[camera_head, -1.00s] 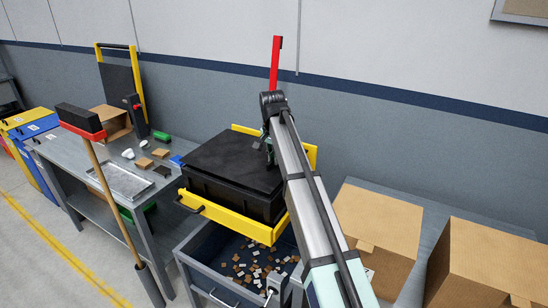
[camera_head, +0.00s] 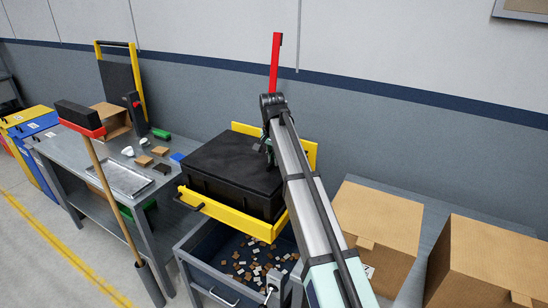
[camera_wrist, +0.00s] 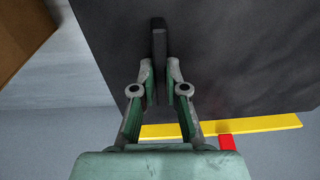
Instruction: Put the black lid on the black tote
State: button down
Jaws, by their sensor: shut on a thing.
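The black lid (camera_head: 228,160) lies over the top of the black tote (camera_head: 232,199), looking level and lined up with it; no clear gap shows between them. The tote stands in a yellow-sided tray (camera_head: 232,220). My gripper (camera_head: 268,150) is at the lid's right part, partly hidden by my arm. In the wrist view, my gripper (camera_wrist: 160,65) is shut on the upright black handle (camera_wrist: 159,45) of the dark lid (camera_wrist: 235,60). The tote's right side is hidden by my arm.
A red upright bar (camera_head: 275,62) rises behind the tray. A bin of small scraps (camera_head: 252,262) is below. Cardboard boxes (camera_head: 377,218) stand at right. A workbench with a metal tray (camera_head: 118,178) and a broom (camera_head: 110,190) are at left.

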jog(key=shift+f, duration=0.55)
jog(key=c, duration=1.1)
grip_release()
jog(key=shift+o, duration=0.2)
jog(key=o, duration=0.3)
jog(key=shift+o, duration=0.2)
jog(key=shift+r+p, duration=2.05)
jog(key=shift+r, duration=2)
